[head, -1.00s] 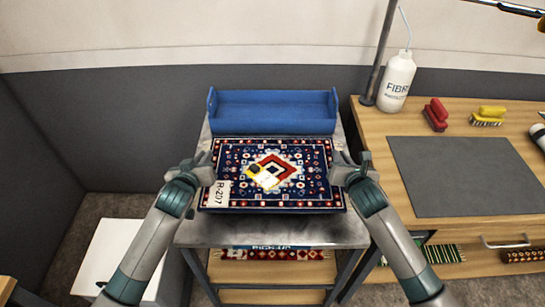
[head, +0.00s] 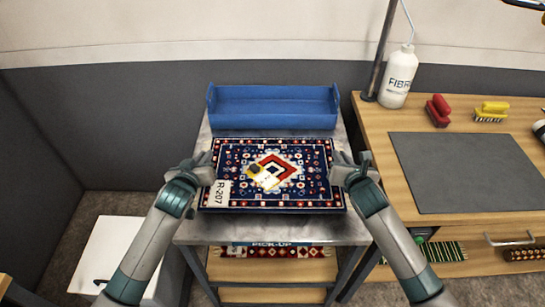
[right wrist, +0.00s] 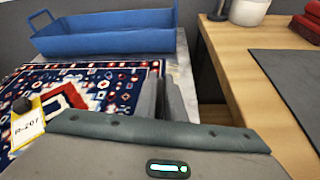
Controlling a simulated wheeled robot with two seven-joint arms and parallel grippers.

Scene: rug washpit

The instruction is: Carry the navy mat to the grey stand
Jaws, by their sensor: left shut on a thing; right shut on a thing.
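The navy mat (head: 240,192), patterned in red and white, lies flat over the top of the grey stand (head: 320,232). I cannot tell whether it touches the stand or is held just above it. In the right wrist view, the mat (right wrist: 125,85) lies left of the right gripper's fingers (right wrist: 162,100). The fingertips' contact is partly hidden.
A blue tray (head: 270,121) stands behind the mat on the stand. A small yellow and white thing (head: 266,180) is on the mat. At right, a wooden bench (head: 370,130) holds a white bottle (head: 397,80), brushes and a grey pad (head: 460,175). A white box (head: 110,250) is at lower left.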

